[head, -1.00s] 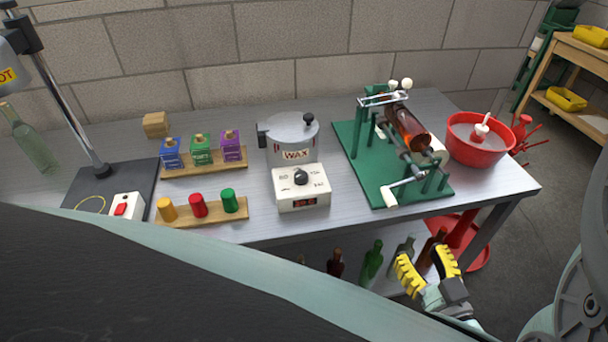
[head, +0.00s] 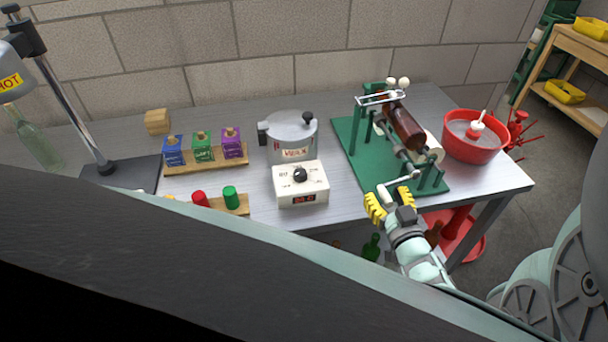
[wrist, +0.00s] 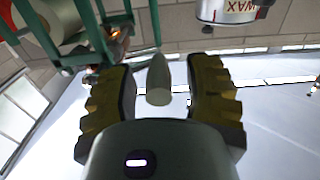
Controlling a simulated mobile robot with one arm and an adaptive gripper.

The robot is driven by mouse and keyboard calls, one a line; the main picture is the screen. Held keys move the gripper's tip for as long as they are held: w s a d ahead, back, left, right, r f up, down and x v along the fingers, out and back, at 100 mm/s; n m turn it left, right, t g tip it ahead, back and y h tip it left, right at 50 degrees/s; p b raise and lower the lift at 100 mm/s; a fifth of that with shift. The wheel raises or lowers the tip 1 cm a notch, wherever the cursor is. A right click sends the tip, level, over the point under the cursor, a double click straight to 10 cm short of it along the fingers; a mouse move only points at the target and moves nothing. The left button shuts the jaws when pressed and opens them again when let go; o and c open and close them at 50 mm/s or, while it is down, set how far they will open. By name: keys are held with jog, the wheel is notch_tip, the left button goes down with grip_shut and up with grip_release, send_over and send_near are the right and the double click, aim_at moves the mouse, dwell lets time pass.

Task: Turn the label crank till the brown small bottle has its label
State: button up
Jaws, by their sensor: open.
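The label machine has a green base (head: 358,150) and a roller frame, and stands at the right of the bench. A brown bottle (head: 405,130) lies tilted across its rollers; I see no label on its visible side. A white label roll (head: 434,150) sits beside it. The crank arm (head: 400,183) reaches out at the machine's front. My gripper (head: 390,199) is open at the crank's end. In the wrist view the pale crank handle (wrist: 158,82) stands between my open fingers (wrist: 160,100), with gaps on both sides.
A wax pot (head: 291,138) and a white control box (head: 300,184) stand left of the machine. A red bowl (head: 472,148) stands close on its right. Coloured label boxes (head: 202,148) are farther left. The bench's front edge runs below my gripper.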

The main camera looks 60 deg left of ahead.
jog(key=shift+o, duration=0.2)
jog(key=shift+a, duration=0.2)
jog(key=shift+w, duration=0.1)
grip_shut()
dwell(0.3)
